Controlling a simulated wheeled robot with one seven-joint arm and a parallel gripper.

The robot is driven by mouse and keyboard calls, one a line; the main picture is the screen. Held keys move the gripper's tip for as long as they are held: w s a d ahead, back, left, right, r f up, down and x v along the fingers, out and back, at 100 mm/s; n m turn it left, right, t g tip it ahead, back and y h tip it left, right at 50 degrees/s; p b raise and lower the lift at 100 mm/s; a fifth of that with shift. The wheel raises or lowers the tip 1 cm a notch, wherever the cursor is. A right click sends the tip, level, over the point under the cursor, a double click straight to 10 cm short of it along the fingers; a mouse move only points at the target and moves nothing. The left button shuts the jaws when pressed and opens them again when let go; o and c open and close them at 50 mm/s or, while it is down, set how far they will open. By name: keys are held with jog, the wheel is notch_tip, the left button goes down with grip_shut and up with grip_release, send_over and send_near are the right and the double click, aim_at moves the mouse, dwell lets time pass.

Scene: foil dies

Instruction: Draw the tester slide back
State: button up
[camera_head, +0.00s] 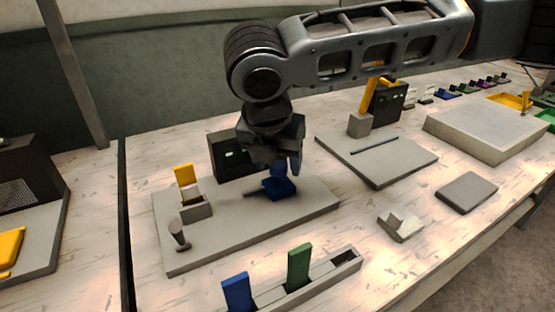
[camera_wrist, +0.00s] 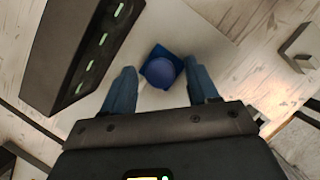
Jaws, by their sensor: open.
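The tester is a grey base plate (camera_head: 190,249) on the bench with a dark box (camera_head: 222,159) with green lights at its back edge. A blue block with a round knob, which looks like the slide (camera_head: 280,187), sits on the plate in front of the box. It also shows in the wrist view (camera_wrist: 161,70), with the knob towards the camera. My gripper (camera_head: 281,168) points down just above the blue knob. In the wrist view its two fingers (camera_wrist: 157,92) are open, one on each side of the knob, with gaps visible. The fingers partly hide the knob in the head view.
A grey holder with a yellow piece (camera_head: 186,175) and a small grey post (camera_head: 179,236) stand on the plate's left. A rack with blue and green (camera_head: 299,267) tabs lies in front. A grey bracket (camera_head: 401,224) and another plate (camera_head: 375,170) lie to the right.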

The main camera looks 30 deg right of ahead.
grip_shut()
dwell(0.6)
